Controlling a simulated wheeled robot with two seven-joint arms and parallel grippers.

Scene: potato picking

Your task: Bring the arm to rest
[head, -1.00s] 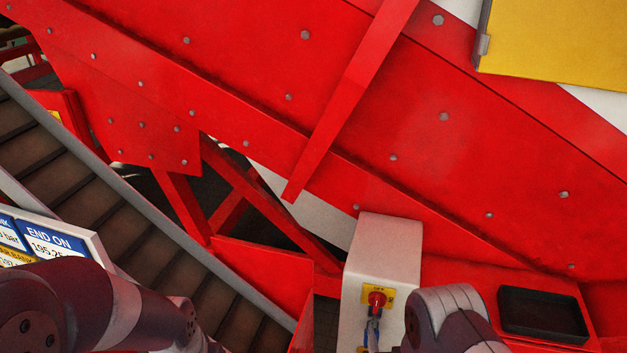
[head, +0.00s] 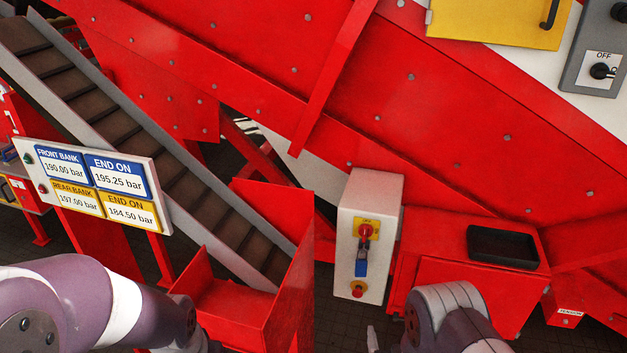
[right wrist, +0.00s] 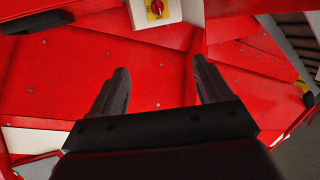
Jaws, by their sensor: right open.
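My right arm (head: 450,312) rises from the bottom of the head view, in front of the red machine. A narrow grey tip beside it, at the bottom edge, looks like part of my right gripper (head: 373,339). In the right wrist view the right gripper (right wrist: 162,78) has its two fingers spread, with nothing between them. Red panelling lies beyond the fingers. My left arm (head: 90,300) crosses the lower left of the head view. Its gripper does not show.
A white switch box (head: 385,200) with a red knob and blue padlock stands just beyond my right arm. A black tray (head: 502,246) sits on a red cabinet to its right. A pressure display panel (head: 150,190) stands behind my left arm. A conveyor (head: 130,135) slopes behind it.

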